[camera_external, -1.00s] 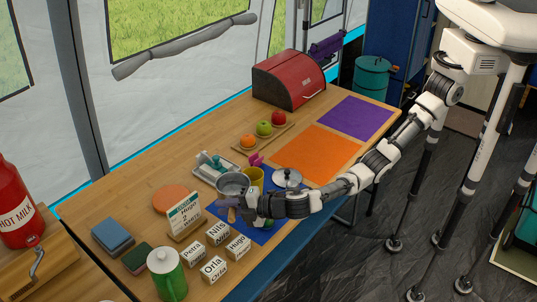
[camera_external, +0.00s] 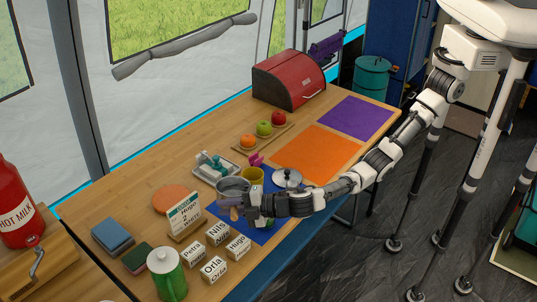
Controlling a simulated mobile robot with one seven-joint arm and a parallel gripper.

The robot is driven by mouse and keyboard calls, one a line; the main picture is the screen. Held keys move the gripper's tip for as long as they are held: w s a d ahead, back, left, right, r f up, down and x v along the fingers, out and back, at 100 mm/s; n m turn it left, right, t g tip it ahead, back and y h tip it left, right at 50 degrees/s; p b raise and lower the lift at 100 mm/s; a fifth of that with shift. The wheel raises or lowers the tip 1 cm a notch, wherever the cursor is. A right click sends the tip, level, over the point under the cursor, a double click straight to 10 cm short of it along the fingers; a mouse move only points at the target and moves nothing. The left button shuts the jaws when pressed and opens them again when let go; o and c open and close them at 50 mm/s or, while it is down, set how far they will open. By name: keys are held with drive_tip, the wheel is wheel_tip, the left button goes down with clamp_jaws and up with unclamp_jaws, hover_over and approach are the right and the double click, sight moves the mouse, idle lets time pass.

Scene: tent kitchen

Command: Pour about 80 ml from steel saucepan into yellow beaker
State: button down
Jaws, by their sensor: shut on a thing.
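The steel saucepan (camera_external: 232,187) is on the left of the yellow beaker, above the blue mat's far left part. The saucepan seems raised and close to the beaker; I cannot tell if they touch. My gripper (camera_external: 238,206) is shut on the saucepan's handle, which my fingers mostly hide. The yellow beaker (camera_external: 256,176) stands upright behind my wrist, its lower part partly hidden. The contents of both vessels are too small to make out.
A lidded steel pot (camera_external: 287,178) stands right of the beaker. A grey tray (camera_external: 213,167) with bottles is behind the saucepan. A sign (camera_external: 185,215) and several name blocks (camera_external: 213,268) stand in front left. The orange mat (camera_external: 318,153) is bare.

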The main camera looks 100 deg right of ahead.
drive_tip(key=shift+s+d+r+m, duration=0.4)
drive_tip(key=shift+d+m, duration=0.1)
drive_tip(key=shift+d, duration=0.2)
drive_tip(key=s+d+r+m, duration=0.1)
drive_tip(key=d+r+m+t, duration=0.1)
drive_tip(key=shift+s+d+r, duration=0.3)
drive_tip(key=shift+s+d, duration=0.1)
drive_tip(key=s+d+r+m+t+b, duration=0.2)
drive_tip(key=s+d+r+m, duration=0.1)
drive_tip(key=d+r+m, duration=0.2)
idle(0.7)
drive_tip(key=shift+s+d, duration=0.1)
drive_tip(key=shift+d, duration=0.2)
drive_tip(key=shift+s+d+r+m+t+b, duration=0.2)
drive_tip(key=shift+s+d+r+m+b, duration=0.15)
drive_tip(key=shift+m+b, duration=0.2)
drive_tip(key=shift+s+d+r+m+t+b, duration=0.15)
drive_tip(key=shift+d+r+m+t+b, duration=0.05)
drive_tip(key=shift+d+m+b, duration=0.3)
idle(0.5)
drive_tip(key=shift+s+d+r+m+h+b, duration=0.3)
drive_tip(key=shift+d+m+b, duration=0.15)
drive_tip(key=shift+m, duration=0.1)
drive_tip(key=shift+s+d+r+m+h+b, duration=0.15)
drive_tip(key=shift+s+d+m+h+b, duration=0.1)
drive_tip(key=shift+d+m+b, duration=0.2)
idle(0.3)
